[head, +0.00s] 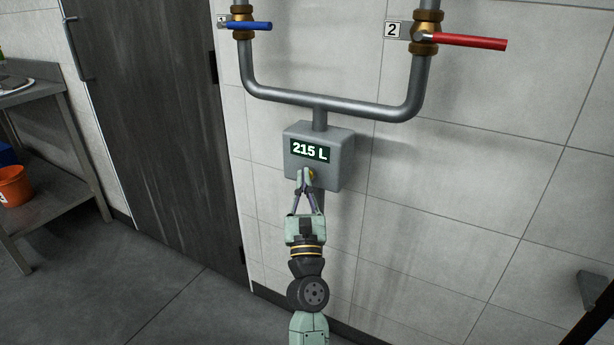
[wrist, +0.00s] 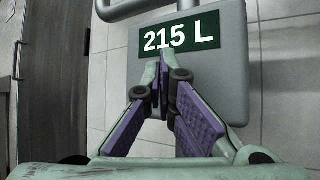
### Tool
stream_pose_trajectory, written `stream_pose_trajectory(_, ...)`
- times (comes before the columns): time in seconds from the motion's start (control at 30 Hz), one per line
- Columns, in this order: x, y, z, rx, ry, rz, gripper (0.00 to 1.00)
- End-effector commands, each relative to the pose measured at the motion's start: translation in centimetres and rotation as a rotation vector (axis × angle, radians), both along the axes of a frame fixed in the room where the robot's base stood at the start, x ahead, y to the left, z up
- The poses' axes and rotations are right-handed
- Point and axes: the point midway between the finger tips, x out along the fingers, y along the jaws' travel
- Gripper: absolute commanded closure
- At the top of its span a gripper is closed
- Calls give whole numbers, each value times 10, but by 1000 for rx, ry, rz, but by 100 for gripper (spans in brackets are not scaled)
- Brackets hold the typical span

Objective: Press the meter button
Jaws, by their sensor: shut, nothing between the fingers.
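The grey meter box (head: 341,163) is on the tiled wall below a pipe loop. Its green display (head: 310,150) reads 215 L. A small part of the yellow button (head: 312,174) shows beside my fingertips, just below the display. My gripper (head: 305,175) is shut and empty, its tips at the button in front of the box's face. In the wrist view, the closed fingertips (wrist: 163,65) overlap the lower edge of the display (wrist: 180,38) and hide the button. I cannot tell whether the tips touch it.
Above the meter are a valve with a blue handle (head: 248,25) and a valve labelled 2 with a red handle (head: 465,41), joined by grey pipe (head: 320,106). A dark door (head: 150,130) is at left, with a metal table (head: 60,160) and orange bucket (head: 14,186) beyond.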

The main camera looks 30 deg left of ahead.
Motion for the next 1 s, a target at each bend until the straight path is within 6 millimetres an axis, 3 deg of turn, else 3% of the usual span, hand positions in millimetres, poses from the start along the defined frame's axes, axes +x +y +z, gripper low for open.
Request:
stream_pose_trajectory(0.6,4,-1,0,-1,1,-1,100)
stream_pose_trajectory(1.0,-14,-1,-1,-1,1,-1,100)
